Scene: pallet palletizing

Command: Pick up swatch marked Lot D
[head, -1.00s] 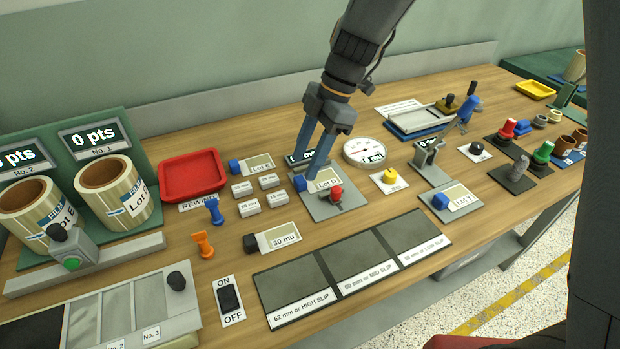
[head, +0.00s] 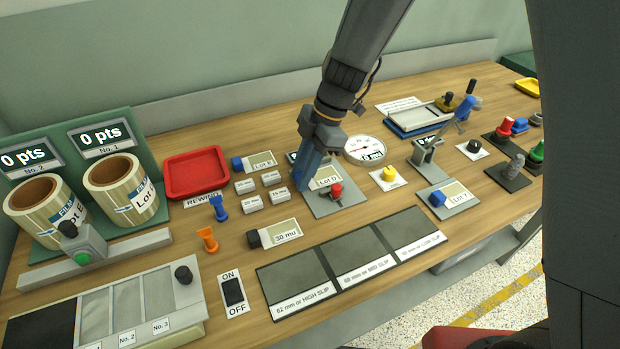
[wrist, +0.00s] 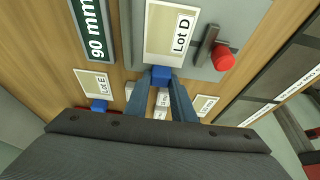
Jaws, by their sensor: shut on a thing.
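The Lot D swatch (head: 328,176) is a pale card with a blue tab, at the grey plate (head: 325,208) with the red knob (head: 337,188). In the wrist view, the swatch (wrist: 168,30) points away from me, its label readable. My gripper (head: 305,186) has its two blue-grey fingers shut on the blue tab (wrist: 161,73), which shows between the fingertips. The fingers hide the tab in the head view. I cannot tell whether the card is raised off the plate.
The Lot E swatch (head: 262,160) lies behind, with several small white blocks (head: 251,204) left of my gripper. A round dial (head: 366,151) and a yellow knob (head: 389,173) stand to the right. Dark slip pads (head: 350,262) lie in front; a red tray (head: 197,172) is left.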

